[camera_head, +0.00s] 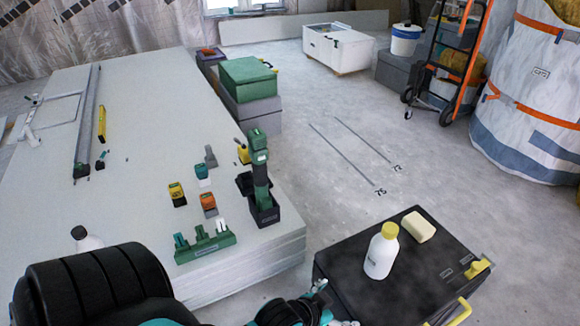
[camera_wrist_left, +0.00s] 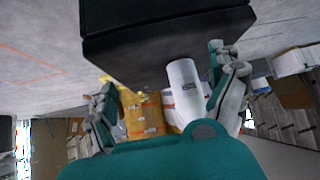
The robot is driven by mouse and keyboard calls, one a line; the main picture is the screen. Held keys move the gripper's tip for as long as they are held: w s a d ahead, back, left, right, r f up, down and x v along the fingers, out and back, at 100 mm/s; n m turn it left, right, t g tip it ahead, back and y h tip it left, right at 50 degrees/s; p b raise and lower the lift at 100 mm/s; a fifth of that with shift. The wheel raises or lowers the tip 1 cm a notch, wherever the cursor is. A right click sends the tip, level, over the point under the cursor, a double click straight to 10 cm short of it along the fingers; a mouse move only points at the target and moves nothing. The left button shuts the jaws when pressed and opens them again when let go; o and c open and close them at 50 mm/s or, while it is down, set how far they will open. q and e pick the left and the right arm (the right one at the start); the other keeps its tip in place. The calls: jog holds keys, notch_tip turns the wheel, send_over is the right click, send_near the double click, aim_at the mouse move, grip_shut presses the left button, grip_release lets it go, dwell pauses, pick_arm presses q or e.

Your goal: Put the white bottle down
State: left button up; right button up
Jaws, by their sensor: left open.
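The white bottle (camera_head: 380,258) with a yellow cap stands upright on the lid of a black case (camera_head: 420,275). In the left wrist view, which is upside down, the bottle (camera_wrist_left: 185,85) shows between the spread fingers, nearer the right-hand one, with the case (camera_wrist_left: 165,40) above it. My left gripper (camera_head: 330,304) is open at the near left edge of the case, a little apart from the bottle in the head view. Its fingers also show in the left wrist view (camera_wrist_left: 163,80). My right gripper is not in view.
A cream block (camera_head: 418,227) lies beside the bottle. The case has yellow latches (camera_head: 478,268). A panel stack (camera_head: 140,130) on the left carries tools, a green rack (camera_head: 205,245) and a black-capped white bottle (camera_head: 86,239). The floor beyond the case is clear.

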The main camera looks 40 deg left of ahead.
pick_arm(q)
jog(key=s+a+r+g, duration=0.1)
jog(key=s+g, duration=0.1)
jog(key=s, duration=0.4)
jog(key=s+a+r+g+y, duration=0.1)
jog(key=s+a+r+g, duration=0.1)
jog(key=s, duration=0.4)
jog(key=shift+s+g, duration=0.15)
jog(key=shift+g, duration=0.55)
